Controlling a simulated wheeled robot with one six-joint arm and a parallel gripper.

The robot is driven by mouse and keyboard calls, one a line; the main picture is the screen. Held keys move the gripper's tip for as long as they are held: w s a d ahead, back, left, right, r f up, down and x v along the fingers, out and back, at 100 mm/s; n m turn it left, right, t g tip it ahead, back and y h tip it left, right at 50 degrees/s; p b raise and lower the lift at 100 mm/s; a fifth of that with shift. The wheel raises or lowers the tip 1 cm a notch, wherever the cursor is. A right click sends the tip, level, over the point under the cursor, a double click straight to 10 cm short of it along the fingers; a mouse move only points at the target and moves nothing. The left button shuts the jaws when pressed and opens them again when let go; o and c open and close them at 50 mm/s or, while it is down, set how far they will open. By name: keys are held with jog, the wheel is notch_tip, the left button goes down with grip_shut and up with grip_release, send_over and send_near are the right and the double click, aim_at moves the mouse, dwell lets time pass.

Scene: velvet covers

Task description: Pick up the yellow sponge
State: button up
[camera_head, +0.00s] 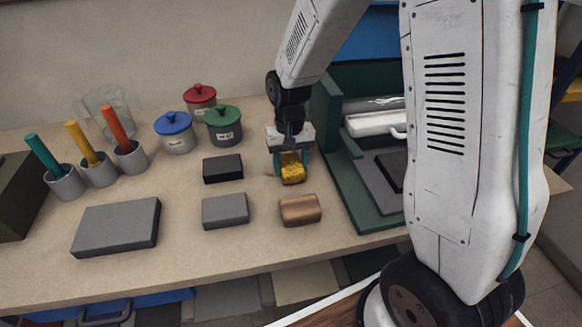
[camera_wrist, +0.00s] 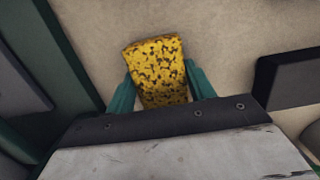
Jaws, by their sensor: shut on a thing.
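The yellow sponge (camera_head: 292,170), speckled with dark spots, is between the teal fingers of my gripper (camera_head: 291,164) over the table. In the wrist view the sponge (camera_wrist: 157,70) sits between the two fingertips (camera_wrist: 160,92), one on each side, and its far end sticks out past them. My gripper is shut on it. I cannot tell whether the sponge touches the table or is just above it. Its near end is hidden by the gripper body in the wrist view.
A black block (camera_head: 222,168), a grey block (camera_head: 226,210) and a copper-brown block (camera_head: 300,210) lie close by. A green-walled tray (camera_head: 362,212) stands just to the right. Lidded pots (camera_head: 223,124) stand behind left. A large grey slab (camera_head: 116,227) lies front left.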

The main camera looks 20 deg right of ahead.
aim_at(291, 163)
notch_tip(291, 163, up, 10)
jog(key=shift+r, duration=0.1)
dwell(0.4)
